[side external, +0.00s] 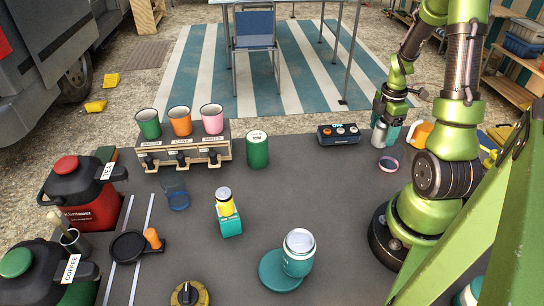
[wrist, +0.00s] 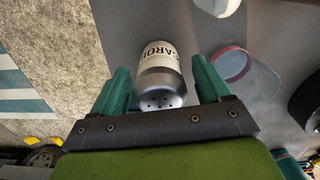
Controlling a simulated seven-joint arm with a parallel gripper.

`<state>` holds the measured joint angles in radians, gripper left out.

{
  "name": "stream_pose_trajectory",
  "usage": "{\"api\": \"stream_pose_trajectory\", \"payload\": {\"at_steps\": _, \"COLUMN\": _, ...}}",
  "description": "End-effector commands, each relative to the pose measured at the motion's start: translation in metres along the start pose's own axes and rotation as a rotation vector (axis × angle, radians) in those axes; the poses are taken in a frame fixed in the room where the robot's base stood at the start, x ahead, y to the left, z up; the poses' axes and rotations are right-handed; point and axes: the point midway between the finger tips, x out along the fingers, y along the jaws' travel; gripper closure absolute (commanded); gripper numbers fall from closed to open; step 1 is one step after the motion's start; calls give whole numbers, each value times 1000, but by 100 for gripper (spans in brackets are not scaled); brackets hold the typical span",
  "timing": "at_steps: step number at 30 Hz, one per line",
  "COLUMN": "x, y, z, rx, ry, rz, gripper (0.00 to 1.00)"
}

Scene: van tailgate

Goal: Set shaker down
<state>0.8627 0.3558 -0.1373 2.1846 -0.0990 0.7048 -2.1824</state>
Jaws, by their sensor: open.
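The shaker (side external: 379,135) is a small silver cylinder near the back right of the dark table. In the wrist view, the shaker (wrist: 160,72) has a white label with black letters, partly readable, and a perforated metal end facing the camera. My gripper (side external: 388,122) is at the shaker. In the wrist view, my gripper's green fingers (wrist: 162,82) are open on either side of the shaker, with a visible gap at the right finger. The shaker looks upright on the table, but its contact with the surface is hard to see.
A pink-rimmed clear glass (side external: 389,163) stands close by in front, and an orange mug (side external: 421,133) to the right. A dark control box (side external: 339,134) lies to the left, then a green tin (side external: 257,150). A teal jar (side external: 298,252) stands at the front. The table's centre right is clear.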

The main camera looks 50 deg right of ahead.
Motion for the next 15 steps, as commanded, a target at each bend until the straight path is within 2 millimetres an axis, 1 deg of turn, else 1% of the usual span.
{"api": "stream_pose_trajectory", "payload": {"at_steps": 1, "x": -12, "y": 1, "z": 0, "rx": 1, "ry": -2, "rz": 8, "gripper": 23}}
{"api": "stream_pose_trajectory", "payload": {"at_steps": 3, "x": -28, "y": 2, "z": 1, "rx": 1, "ry": -3, "rz": 10, "gripper": 23}}
{"api": "stream_pose_trajectory", "payload": {"at_steps": 9, "x": -70, "y": 1, "z": 0, "rx": 0, "ry": -2, "rz": 6, "gripper": 23}}
{"api": "stream_pose_trajectory", "payload": {"at_steps": 12, "x": -85, "y": 1, "z": 0, "rx": 0, "ry": -2, "rz": 5, "gripper": 23}}
{"api": "stream_pose_trajectory", "payload": {"at_steps": 15, "x": -95, "y": 0, "z": 0, "rx": -2, "ry": -2, "rz": 3, "gripper": 23}}
